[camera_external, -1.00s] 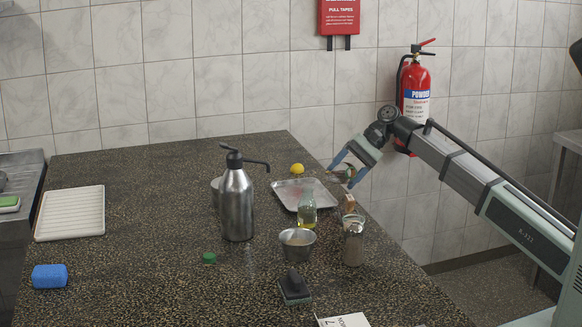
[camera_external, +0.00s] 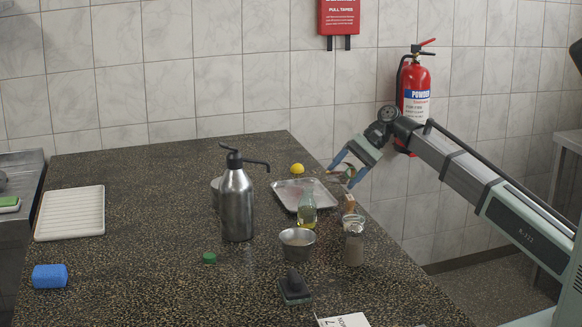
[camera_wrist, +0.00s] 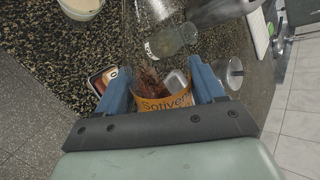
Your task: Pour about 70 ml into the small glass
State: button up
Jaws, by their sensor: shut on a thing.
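My gripper (camera_external: 345,172) is at the far right edge of the counter, over the corner of a metal tray. In the wrist view its blue fingers (camera_wrist: 162,88) are shut on an orange-labelled container (camera_wrist: 165,102) with reddish-brown contents; its label is partly readable. A clear round glass-like thing (camera_wrist: 235,72) shows beside the right finger; I cannot tell if it is the small glass. A bottle of yellow-green liquid (camera_external: 307,212) stands in front of the tray. A clear jar-like vessel (camera_external: 353,243) stands nearer, at the right edge.
The metal tray (camera_external: 322,196) lies below my gripper, with a lemon (camera_external: 297,168) behind it. A metal cup (camera_external: 298,244), a steel pump bottle (camera_external: 237,205), a green cap (camera_external: 209,258) and a dark block (camera_external: 294,290) stand nearby.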

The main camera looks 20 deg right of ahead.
aim_at(348, 164)
jog(key=shift+r, duration=0.1)
jog(key=shift+s+a+r+m+g, duration=0.1)
jog(key=shift+s+r+m+g, duration=0.4)
jog(key=shift+r+g, duration=0.4)
jog(key=shift+s+a+r+m+g+y+b, duration=0.15)
jog(key=shift+r+g, duration=0.1)
jog(key=shift+r, duration=0.15)
jog(key=shift+s+d+r+m+g+y+b, duration=0.1)
jog(key=shift+s+r+m+g+y, duration=0.1)
jog(key=shift+r, duration=0.15)
jog(key=shift+s+a+r+m+g+y+b, duration=0.15)
jog(key=shift+r+g, duration=0.1)
jog(key=shift+r, duration=0.15)
jog(key=shift+s+r+m+g+y, duration=0.2)
jog(key=shift+s+m+g+y, duration=0.15)
jog(key=shift+g, duration=0.35)
jog(key=shift+w+r+m+g+y+b, duration=0.1)
jog(key=shift+r+m+g+y+b, duration=0.1)
jog(key=shift+m+g+y, duration=0.3)
jog(key=shift+r+m+g+y+b, duration=0.15)
jog(key=shift+m+g+y, duration=0.1)
jog(key=shift+m+g, duration=0.35)
jog(key=shift+s+f+m+g+y, duration=0.1)
jog(key=shift+s+m+g+y, duration=0.1)
jog(key=shift+m+g+y, duration=0.7)
